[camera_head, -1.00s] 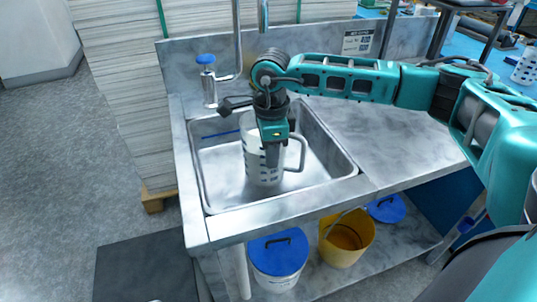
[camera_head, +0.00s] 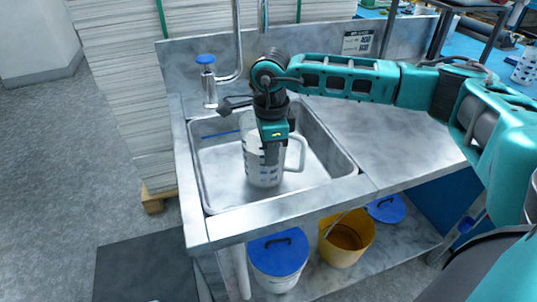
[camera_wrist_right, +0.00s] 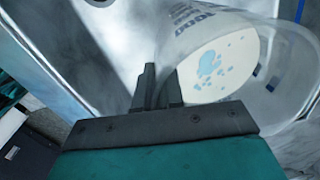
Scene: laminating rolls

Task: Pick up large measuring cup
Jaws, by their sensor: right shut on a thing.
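The large measuring cup (camera_head: 258,171) is a translucent jug with dark markings and a handle on its right side. It stands upright in the sink basin in the head view. My right gripper (camera_head: 271,150) comes down over it and is shut on the cup's wall. In the right wrist view the cup (camera_wrist_right: 285,75) fills the upper right, with printed marks and light blue spots at its base. The fingers of my right gripper (camera_wrist_right: 158,88) are close together at its rim. My left gripper is not in view.
The metal sink (camera_head: 325,168) is set in a grey counter (camera_head: 400,140) with clear space to the right. A tap with a blue knob (camera_head: 205,59) stands at the back left. A blue-lidded bucket (camera_head: 278,262) and a yellow bucket (camera_head: 346,240) stand below.

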